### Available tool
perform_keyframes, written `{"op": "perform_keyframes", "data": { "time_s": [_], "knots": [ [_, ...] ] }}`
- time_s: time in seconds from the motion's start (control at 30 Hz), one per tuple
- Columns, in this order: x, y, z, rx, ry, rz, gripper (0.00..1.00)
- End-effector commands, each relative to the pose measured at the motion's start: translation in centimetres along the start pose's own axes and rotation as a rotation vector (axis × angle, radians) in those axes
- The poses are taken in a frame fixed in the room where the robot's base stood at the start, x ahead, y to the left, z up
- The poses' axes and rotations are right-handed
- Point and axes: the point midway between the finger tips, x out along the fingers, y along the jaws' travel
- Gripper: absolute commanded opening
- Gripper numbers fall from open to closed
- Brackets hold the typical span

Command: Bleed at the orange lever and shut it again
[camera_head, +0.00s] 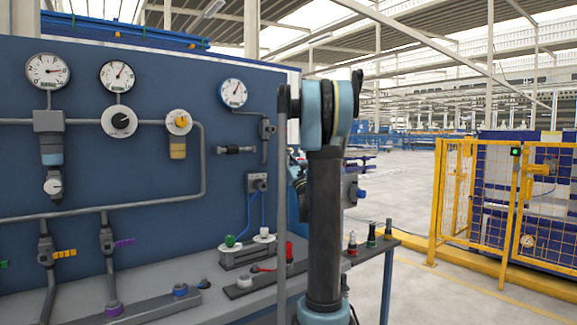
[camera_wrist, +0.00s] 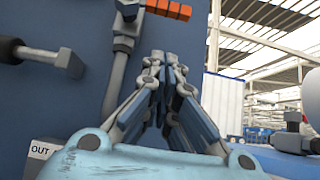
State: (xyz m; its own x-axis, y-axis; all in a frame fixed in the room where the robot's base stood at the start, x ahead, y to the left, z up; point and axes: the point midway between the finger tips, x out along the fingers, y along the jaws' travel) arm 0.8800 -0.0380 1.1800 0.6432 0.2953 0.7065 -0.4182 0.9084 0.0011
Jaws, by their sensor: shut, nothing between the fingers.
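The orange lever (camera_wrist: 168,9) shows at the top of the wrist view, pointing right from a grey valve (camera_wrist: 128,10) on a vertical pipe against the blue panel. Its upper edge is partly cut off by the frame. My gripper (camera_wrist: 163,58) is shut and empty, its fingertips just below the lever in the picture, with a gap between them. I cannot tell how far they are from it in depth. In the head view my arm stands in front of the panel's right end, and my gripper cannot be made out there.
The blue panel (camera_head: 150,185) carries gauges, pipes, a yellow lever (camera_head: 64,253) and a purple lever (camera_head: 124,243). A grey bench (camera_head: 215,290) with small fittings runs below. Yellow fencing (camera_head: 470,200) stands right, beyond open floor.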

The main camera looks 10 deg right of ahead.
Motion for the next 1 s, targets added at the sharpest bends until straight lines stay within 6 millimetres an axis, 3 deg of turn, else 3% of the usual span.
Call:
{"op": "perform_keyframes", "data": {
  "time_s": [0.1,0.4,1.0],
  "knots": [
    [2.0,0.1,0.2,0.0,0.0,0.001,0.0],
    [4.0,0.0,2.5,-0.001,0.0,0.0,0.0],
    [4.3,-0.4,3.0,-0.008,0.0,0.002,0.0]
  ]
}}
